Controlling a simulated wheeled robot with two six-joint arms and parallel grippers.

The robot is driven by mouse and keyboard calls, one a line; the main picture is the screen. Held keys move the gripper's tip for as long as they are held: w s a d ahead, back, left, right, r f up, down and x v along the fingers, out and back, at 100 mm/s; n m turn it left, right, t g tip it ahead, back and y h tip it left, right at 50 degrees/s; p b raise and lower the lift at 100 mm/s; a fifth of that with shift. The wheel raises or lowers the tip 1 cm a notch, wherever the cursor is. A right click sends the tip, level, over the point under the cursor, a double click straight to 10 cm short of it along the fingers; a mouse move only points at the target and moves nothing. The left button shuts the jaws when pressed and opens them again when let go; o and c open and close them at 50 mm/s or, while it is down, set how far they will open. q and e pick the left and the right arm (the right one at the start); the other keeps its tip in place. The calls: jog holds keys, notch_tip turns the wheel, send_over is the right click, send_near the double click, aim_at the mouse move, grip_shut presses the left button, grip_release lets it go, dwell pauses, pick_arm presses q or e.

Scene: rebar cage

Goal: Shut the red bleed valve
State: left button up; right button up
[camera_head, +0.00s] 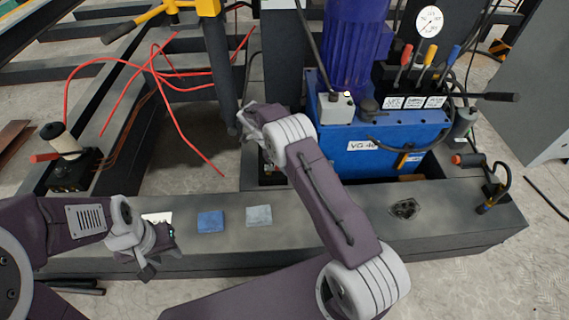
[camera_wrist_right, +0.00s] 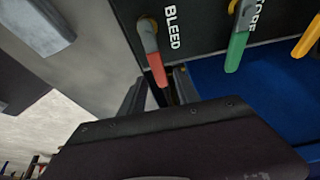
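The red bleed valve lever (camera_wrist_right: 155,62) hangs from a grey pivot beside the white word BLEED on a dark panel in the right wrist view. My right gripper (camera_wrist_right: 160,88) is open, with one finger on each side of the lever's red tip. I cannot tell whether either finger touches it. In the head view my right gripper (camera_head: 252,122) is at the left side of the blue power unit (camera_head: 350,150), and the arm hides the bleed valve. My left gripper (camera_head: 158,252) is open and empty over the front beam, at the left.
A green lever (camera_wrist_right: 237,50) and a yellow lever (camera_wrist_right: 308,38) are right of the red one. A dark post (camera_head: 220,70) stands close to my right gripper. Blue (camera_head: 210,222) and grey (camera_head: 259,216) cloths lie on the front beam (camera_head: 330,225). Red hoses (camera_head: 160,75) cross behind.

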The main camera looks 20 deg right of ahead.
aim_at(275, 168)
jog(key=p+v, duration=0.4)
jog(key=v, duration=0.5)
jog(key=shift+d, duration=0.1)
